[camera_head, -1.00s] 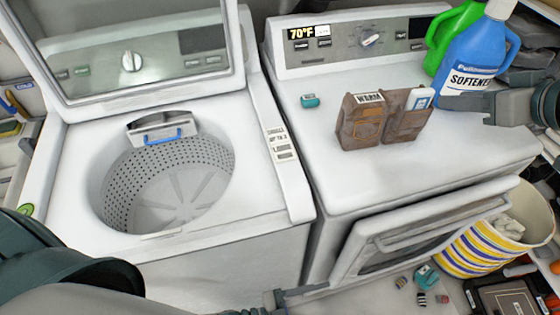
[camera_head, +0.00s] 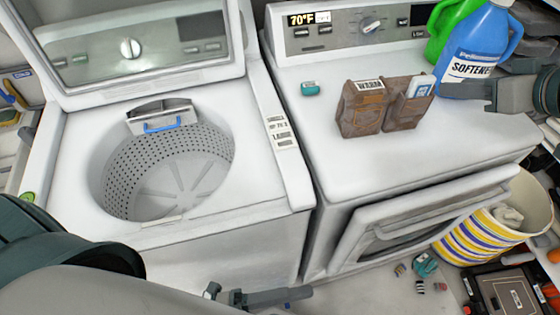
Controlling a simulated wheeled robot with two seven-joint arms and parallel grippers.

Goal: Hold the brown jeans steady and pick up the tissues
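The brown jeans (camera_head: 362,112) stand on top of the dryer as a folded, pocket-like piece with a "WARM" label. A small white-and-blue packet, apparently the tissues (camera_head: 420,87), sticks out of the right pocket (camera_head: 404,113). My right gripper (camera_head: 490,95) is to the right of the jeans, beside the blue softener bottle, apart from the packet. Its finger opening is too small to judge. My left gripper (camera_head: 262,297) is low at the bottom edge, in front of the machines and far below the jeans. Its opening is not clear.
The blue softener bottle (camera_head: 478,55) and a green bottle (camera_head: 440,28) stand at the dryer's back right. A teal item (camera_head: 311,88) lies left of the jeans. The washer (camera_head: 245,185) is open. The dryer door (camera_head: 415,225) juts out near a striped basket (camera_head: 490,235).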

